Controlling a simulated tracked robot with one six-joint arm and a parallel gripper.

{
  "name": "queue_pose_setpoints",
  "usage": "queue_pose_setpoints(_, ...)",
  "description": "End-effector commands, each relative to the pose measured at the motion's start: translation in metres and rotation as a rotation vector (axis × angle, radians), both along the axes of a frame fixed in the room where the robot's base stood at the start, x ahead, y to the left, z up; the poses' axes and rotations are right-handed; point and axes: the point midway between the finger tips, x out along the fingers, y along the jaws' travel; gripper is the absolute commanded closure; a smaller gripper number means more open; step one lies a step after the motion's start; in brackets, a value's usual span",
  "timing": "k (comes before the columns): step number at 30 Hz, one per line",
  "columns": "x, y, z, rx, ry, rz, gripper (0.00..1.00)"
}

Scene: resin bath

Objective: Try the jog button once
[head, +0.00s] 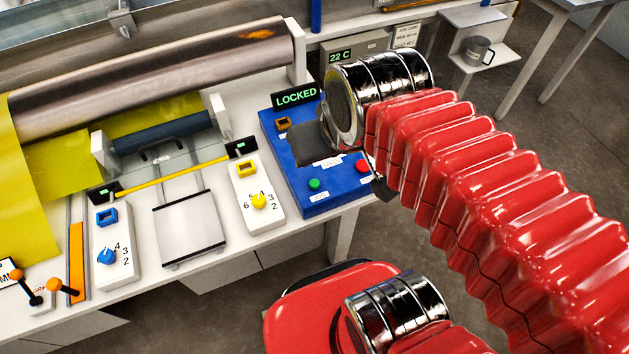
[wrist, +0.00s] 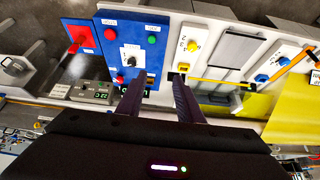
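The blue control panel (head: 283,160) stands at the right end of the bench, with a lit sign (head: 296,96) reading LOCKED at its back. A green button (head: 314,184) and a red button (head: 362,166) sit near its front edge; their labels are too small to read, so I cannot tell which is the jog button. The wrist view shows the green button (wrist: 152,40), the red button (wrist: 110,35) and a selector knob (wrist: 130,58) on a white plate. My gripper (wrist: 158,80) is above the panel, its two dark fingers apart and nothing between them. It hides part of the panel in the head view.
A large roller (head: 150,80) spans the back. A 22 C display (head: 341,56) stands behind, and a metal mug (head: 479,49) sits on a shelf.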

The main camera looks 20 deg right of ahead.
Motion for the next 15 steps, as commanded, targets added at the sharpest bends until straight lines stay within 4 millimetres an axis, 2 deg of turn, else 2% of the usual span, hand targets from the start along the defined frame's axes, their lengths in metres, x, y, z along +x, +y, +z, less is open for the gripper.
queue_pose_setpoints(2,0.0,0.0,0.0,0.0,0.0,0.0,0.73)
queue_pose_setpoints(13,0.0,0.0,0.0,0.0,0.0,0.0,0.99)
queue_pose_setpoints(15,0.0,0.0,0.0,0.0,0.0,0.0,1.0)
